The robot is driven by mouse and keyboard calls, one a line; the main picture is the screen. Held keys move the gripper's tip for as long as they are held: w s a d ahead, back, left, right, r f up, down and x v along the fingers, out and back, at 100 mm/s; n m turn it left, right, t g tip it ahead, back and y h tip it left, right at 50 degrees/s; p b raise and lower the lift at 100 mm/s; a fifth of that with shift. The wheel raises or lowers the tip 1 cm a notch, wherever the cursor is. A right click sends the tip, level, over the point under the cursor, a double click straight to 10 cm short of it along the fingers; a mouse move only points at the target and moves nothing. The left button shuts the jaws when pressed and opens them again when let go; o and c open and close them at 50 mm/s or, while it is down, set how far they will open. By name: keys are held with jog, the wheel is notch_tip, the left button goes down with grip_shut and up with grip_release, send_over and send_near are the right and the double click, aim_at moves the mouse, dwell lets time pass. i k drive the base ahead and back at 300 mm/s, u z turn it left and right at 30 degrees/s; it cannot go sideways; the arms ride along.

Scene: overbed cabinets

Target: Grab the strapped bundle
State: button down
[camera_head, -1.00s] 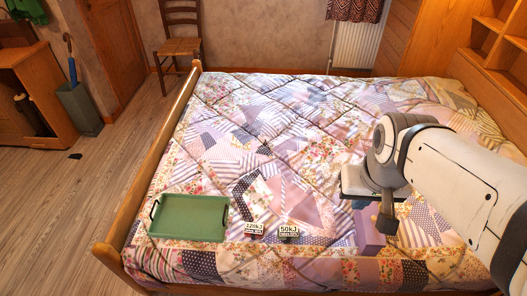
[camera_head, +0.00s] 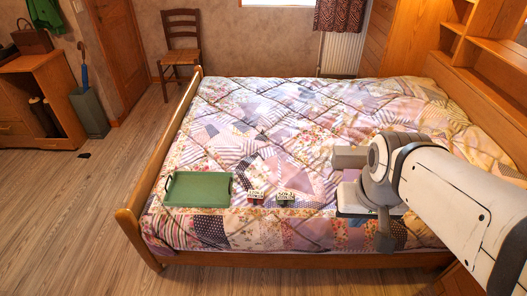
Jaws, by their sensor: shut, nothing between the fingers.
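My arm reaches in from the right over the near right part of the bed. My gripper (camera_head: 384,241) is a small dark shape at the arm's lower end, pointing down over the quilt near the bed's front edge. It is shut and empty. No strap can be made out anywhere.
A green tray (camera_head: 198,189) lies on the patchwork quilt (camera_head: 270,110) at the left. Two small items with labels, one at left (camera_head: 256,196) and one at right (camera_head: 285,199), sit right of it. The wooden footboard (camera_head: 160,155) edges the bed. The quilt's far middle is clear.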

aim_at(255, 197)
jog(key=z, duration=0.4)
jog(key=k, duration=0.1)
jog(key=u, duration=0.95)
jog(key=i, duration=1)
jog(key=u, duration=0.05)
jog(key=k, duration=0.8)
jog(key=i, duration=0.4)
jog(key=z, duration=0.65)
